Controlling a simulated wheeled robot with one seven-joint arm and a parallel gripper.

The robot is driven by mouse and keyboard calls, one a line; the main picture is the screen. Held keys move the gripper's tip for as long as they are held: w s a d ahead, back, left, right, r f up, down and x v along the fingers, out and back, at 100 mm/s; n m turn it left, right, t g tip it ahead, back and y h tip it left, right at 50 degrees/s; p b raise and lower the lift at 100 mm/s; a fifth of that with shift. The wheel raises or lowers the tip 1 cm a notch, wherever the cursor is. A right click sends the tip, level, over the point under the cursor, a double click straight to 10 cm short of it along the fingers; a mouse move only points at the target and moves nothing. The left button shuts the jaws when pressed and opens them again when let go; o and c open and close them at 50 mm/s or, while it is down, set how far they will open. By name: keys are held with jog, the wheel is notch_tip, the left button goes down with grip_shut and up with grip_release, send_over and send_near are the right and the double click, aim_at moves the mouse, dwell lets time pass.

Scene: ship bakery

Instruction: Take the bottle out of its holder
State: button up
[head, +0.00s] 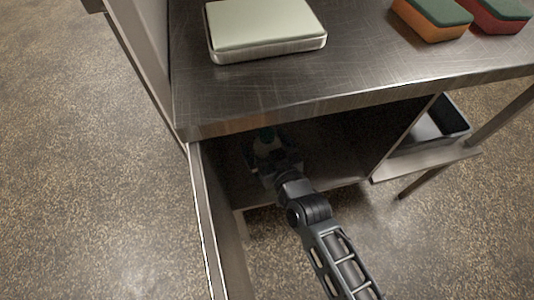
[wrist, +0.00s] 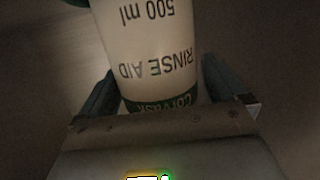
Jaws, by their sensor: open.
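The bottle (wrist: 150,45) is white with a green band and upside-down lettering that reads "RINSE AID" and "500 ml". My gripper (wrist: 158,82) is open, with one finger on each side of the bottle. It also shows in the head view (head: 267,160), reaching into the cabinet. I cannot tell whether the fingers touch the bottle. The holder cannot be made out in the shadow.
The steel counter (head: 330,95) overhangs the cabinet opening. An open door panel (head: 222,225) stands to the left of my arm. On top are a pale-lidded container (head: 264,28) and sponges (head: 432,18). A black bin (head: 440,122) sits on the right shelf (head: 425,160).

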jog(key=shift+w+a, duration=0.15)
jog(key=shift+w, duration=0.1)
jog(key=shift+c, duration=0.2)
jog(key=c, duration=1.5)
